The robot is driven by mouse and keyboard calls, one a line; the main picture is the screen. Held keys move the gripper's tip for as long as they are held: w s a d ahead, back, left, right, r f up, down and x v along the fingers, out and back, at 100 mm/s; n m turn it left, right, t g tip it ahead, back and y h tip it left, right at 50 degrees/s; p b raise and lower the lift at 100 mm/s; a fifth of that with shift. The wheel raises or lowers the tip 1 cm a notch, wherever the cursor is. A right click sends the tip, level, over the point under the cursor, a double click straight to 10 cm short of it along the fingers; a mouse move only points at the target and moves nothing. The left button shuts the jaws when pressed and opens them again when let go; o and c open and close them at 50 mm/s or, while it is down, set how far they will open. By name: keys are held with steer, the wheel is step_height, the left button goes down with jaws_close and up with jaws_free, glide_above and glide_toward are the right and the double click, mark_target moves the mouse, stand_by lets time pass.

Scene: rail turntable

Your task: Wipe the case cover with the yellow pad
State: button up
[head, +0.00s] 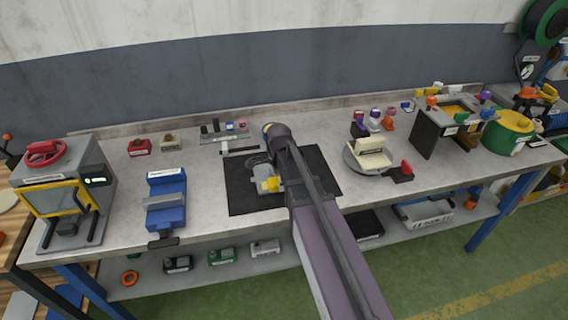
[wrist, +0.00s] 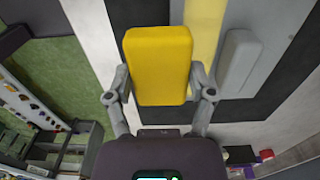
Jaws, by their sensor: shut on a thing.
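The yellow pad (wrist: 157,60) is a thick block, held between the two fingers of my gripper (wrist: 160,96) in the wrist view. Behind it is a grey surface with a yellow stripe (wrist: 204,35) and a raised light grey bar (wrist: 240,60), which looks like the case cover. It lies on the black mat (wrist: 130,16). The pad hides part of it, and I cannot tell whether they touch. In the head view my gripper is over the mat (head: 240,200), partly hidden by my arm, with a yellow patch beside it.
A blue vise (head: 166,200) and a grey machine (head: 65,185) stand left of the mat. A round stand with a cream block (head: 370,153) and a dark panel (head: 425,133) stand to the right. Bare bench lies between the vise and mat.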

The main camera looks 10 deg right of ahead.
mark_target(274, 183)
steer(key=w+r+p, duration=0.1)
steer(key=d+r+p, duration=0.1)
steer(key=r+p, duration=0.1)
steer(key=w+d+r+p, duration=0.1)
steer(key=shift+w+r+p, duration=0.35)
steer(key=shift+r+p, duration=0.05)
steer(key=shift+f, duration=0.15)
step_height(274, 183, down, 7)
steer(key=b, duration=0.7)
steer(key=shift+f+b, duration=0.1)
steer(key=shift+b, duration=0.2)
steer(key=shift+a+f+b, duration=0.1)
steer(key=shift+f+b, duration=0.4)
stand_by(1.0)
steer(key=shift+a, duration=0.2)
steer(key=shift+a+r, duration=0.1)
steer(key=shift+a, duration=1.15)
steer(key=shift+a, duration=0.15)
